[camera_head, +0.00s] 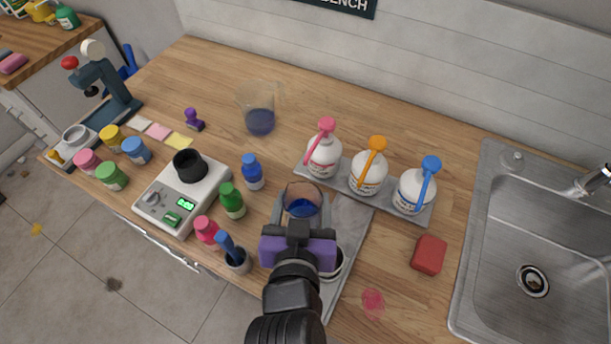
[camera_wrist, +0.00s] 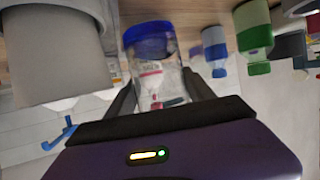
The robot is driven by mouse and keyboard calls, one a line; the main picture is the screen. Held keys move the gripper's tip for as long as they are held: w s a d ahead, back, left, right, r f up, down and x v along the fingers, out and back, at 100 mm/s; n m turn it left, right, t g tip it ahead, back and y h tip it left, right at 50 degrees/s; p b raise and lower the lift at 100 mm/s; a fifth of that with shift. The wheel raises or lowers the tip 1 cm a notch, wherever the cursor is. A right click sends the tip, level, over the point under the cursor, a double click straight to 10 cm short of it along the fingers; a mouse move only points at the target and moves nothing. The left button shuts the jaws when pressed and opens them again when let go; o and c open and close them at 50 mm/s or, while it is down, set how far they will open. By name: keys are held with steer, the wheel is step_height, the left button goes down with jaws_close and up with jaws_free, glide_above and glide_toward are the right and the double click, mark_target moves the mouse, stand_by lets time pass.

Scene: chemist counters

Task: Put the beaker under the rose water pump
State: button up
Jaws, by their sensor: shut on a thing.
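My gripper (camera_head: 301,222) is shut on a clear glass beaker (camera_head: 303,196) with blue liquid in its bottom. The beaker is in front of the pump bottles, near the metal tray. In the wrist view the beaker (camera_wrist: 160,80) sits between the two dark fingers, its blue liquid at the top of the picture. Three white pump bottles stand in a row on a grey stand: one with a pink pump (camera_head: 323,152), one orange (camera_head: 369,168), one blue (camera_head: 416,188). Their labels are too small to read; the pink one may be rose water. The beaker is apart from it.
Another clear jug (camera_head: 259,108) with dark blue liquid stands at the back. A blue bottle (camera_head: 252,172), a green bottle (camera_head: 232,201) and a scale (camera_head: 160,215) stand left of the beaker. A red block (camera_head: 429,255) and the sink (camera_head: 490,250) are to the right.

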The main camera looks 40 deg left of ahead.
mark_target(305, 190)
steer(key=shift+w+a+r+p, duration=0.1)
steer(key=shift+w+a+p, duration=0.2)
steer(key=shift+w+a, duration=0.7)
steer(key=shift+w+a+r+p, duration=0.1)
steer(key=shift+w+a+p, duration=0.15)
steer(key=shift+w+a, duration=0.7)
steer(key=shift+w+d+f, duration=0.2)
steer(key=shift+w+f, duration=0.05)
steer(key=shift+w, duration=0.15)
steer(key=shift+f, duration=0.5)
steer(key=shift+f, duration=0.1)
steer(key=o, duration=1.7)
